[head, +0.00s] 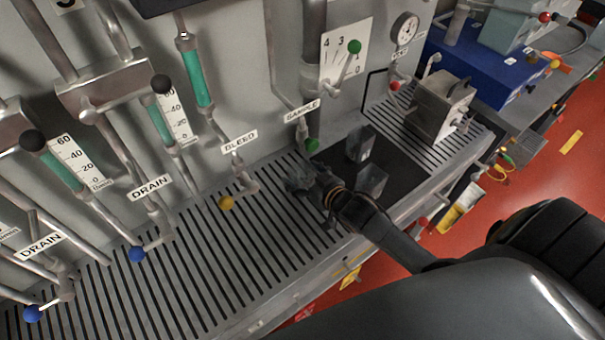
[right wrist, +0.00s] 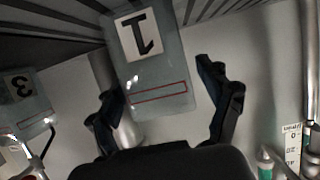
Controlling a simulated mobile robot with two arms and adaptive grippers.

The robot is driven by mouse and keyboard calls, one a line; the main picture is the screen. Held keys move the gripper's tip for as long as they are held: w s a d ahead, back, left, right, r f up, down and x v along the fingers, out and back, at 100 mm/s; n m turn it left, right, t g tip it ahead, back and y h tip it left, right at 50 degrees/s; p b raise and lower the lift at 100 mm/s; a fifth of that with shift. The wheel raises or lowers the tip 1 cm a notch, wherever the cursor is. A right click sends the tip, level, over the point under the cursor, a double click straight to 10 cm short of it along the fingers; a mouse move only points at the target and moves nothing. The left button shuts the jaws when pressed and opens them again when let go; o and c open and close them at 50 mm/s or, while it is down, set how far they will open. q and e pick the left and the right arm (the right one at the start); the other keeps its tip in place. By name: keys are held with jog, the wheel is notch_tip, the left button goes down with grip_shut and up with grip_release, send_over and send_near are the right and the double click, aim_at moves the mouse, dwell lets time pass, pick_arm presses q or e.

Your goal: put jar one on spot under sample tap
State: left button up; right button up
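Jar one (right wrist: 160,72) is a grey translucent box-shaped jar with a black "1" on a white label and an empty red-outlined strip. It appears upside down in the right wrist view, close to the slotted grating. My right gripper (head: 299,180) is low at the grating, below the green-handled sample tap (head: 311,144). Its fingers (right wrist: 163,100) are spread on either side of jar one, with a gap visible on the right side. Jar one is mostly hidden by the gripper in the head view, and the spot under it cannot be made out. My left gripper is out of view.
Two jars (head: 360,144) (head: 372,181) stand on the dark mat (head: 402,166) right of my gripper. A jar labelled "3" (right wrist: 22,100) shows in the right wrist view. A metal box (head: 440,105) stands farther right. The slotted grating (head: 190,285) on the left is clear.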

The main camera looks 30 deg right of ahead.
jog(key=shift+r, duration=0.1)
jog(key=b+v, duration=0.1)
jog(key=v, duration=1.1)
dwell(0.4)
